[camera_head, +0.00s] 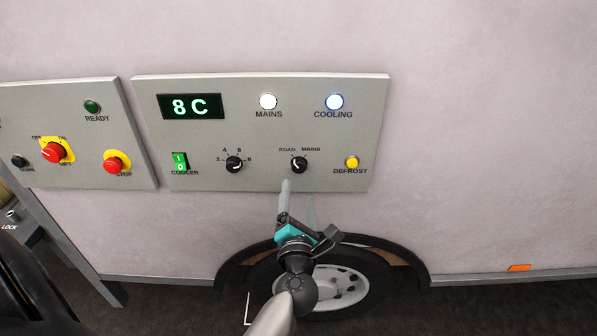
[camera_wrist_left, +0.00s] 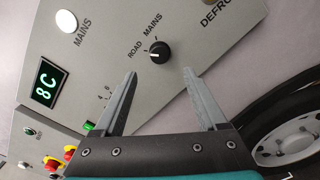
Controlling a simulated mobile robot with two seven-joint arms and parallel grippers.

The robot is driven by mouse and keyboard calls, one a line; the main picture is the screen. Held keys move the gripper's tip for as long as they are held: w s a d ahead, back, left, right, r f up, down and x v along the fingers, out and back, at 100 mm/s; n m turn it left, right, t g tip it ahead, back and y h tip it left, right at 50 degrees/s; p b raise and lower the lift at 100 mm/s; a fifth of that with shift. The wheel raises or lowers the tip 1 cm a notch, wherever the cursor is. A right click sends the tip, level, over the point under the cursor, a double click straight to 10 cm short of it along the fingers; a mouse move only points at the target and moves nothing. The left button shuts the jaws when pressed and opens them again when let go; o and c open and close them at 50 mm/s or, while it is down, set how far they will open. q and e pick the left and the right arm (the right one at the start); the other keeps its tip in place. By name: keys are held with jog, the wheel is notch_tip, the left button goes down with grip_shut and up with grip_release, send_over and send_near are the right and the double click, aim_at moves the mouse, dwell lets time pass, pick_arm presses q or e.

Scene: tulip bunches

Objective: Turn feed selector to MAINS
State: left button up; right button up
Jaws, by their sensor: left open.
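The feed selector (camera_head: 299,165) is a small black knob below the ROAD and MAINS labels on the grey cooler panel (camera_head: 235,125). It also shows in the left wrist view (camera_wrist_left: 159,52), where its white mark points to the ROAD side. My left gripper (camera_head: 297,190) is just below the knob in the head view, fingers pointing at the panel. In the left wrist view its two fingers (camera_wrist_left: 159,73) are apart and empty, with the knob ahead of the gap and not between them. My right gripper is not in view.
The panel also carries a display (camera_head: 191,106) reading 8 C, a MAINS lamp (camera_head: 268,101), a lit COOLING lamp (camera_head: 335,102), a green COOLER switch (camera_head: 180,161), a dial (camera_head: 234,164) and a yellow DEFROST button (camera_head: 352,162). A second panel (camera_head: 85,140) stands left. A wheel (camera_head: 345,287) is below.

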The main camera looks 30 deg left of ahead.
aim_at(299, 169)
pick_arm(q)
jog(key=x, duration=0.8)
jog(key=shift+w+a, duration=0.15)
jog(key=shift+w, duration=0.1)
grip_shut()
